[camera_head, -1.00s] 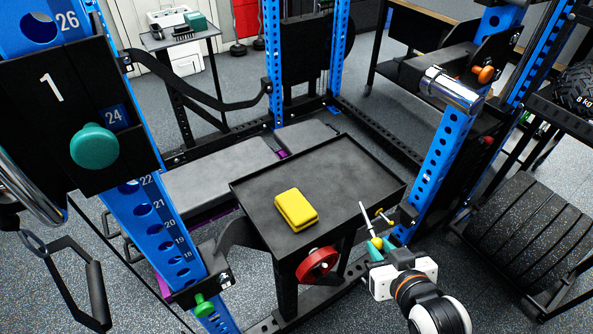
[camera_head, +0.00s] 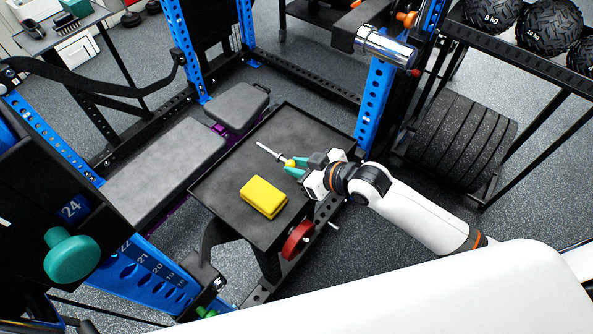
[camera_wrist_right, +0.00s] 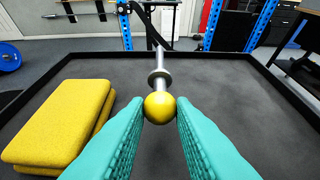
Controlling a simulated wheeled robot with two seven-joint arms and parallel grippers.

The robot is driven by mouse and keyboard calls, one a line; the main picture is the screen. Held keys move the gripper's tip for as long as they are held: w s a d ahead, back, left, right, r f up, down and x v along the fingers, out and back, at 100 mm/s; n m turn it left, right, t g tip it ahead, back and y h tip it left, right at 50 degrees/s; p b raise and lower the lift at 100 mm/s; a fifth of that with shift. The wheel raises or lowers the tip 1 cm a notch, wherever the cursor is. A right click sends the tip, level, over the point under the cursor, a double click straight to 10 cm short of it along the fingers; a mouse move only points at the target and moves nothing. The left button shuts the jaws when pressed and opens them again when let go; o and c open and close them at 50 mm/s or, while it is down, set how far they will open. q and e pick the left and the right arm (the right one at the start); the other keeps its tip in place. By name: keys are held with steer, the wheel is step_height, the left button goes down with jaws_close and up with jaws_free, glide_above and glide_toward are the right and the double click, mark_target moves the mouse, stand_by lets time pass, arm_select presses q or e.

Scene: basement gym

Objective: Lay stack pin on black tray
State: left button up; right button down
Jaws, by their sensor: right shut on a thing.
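The stack pin is a thin silver rod (camera_head: 266,149) with a yellow ball end. My right gripper (camera_head: 291,167) is shut on the ball end, with teal fingers on either side of it. In the right wrist view the yellow ball (camera_wrist_right: 159,107) sits between the fingertips and the rod points away over the tray. The black tray (camera_head: 225,186) is a flat rectangle with a low rim. The pin is over its right part; I cannot tell whether it touches the surface. My left gripper is not in view.
A yellow block-like stack (camera_head: 263,197) lies on the tray, left of my right gripper in the wrist view. A grey bench (camera_head: 168,165) stands left of the tray. Blue rack uprights (camera_head: 376,103) rise behind and beside it. The tray's far part is clear.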

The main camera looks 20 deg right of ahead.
step_height(320, 180, down, 3)
steer(key=shift+r, duration=0.15)
steer(key=shift+f, duration=0.2)
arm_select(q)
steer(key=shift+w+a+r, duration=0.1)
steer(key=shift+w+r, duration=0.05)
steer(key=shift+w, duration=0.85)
arm_select(e)
steer(key=shift+f, duration=0.15)
steer(key=c, duration=1.2)
jaws_free()
steer(key=shift+c, duration=0.2)
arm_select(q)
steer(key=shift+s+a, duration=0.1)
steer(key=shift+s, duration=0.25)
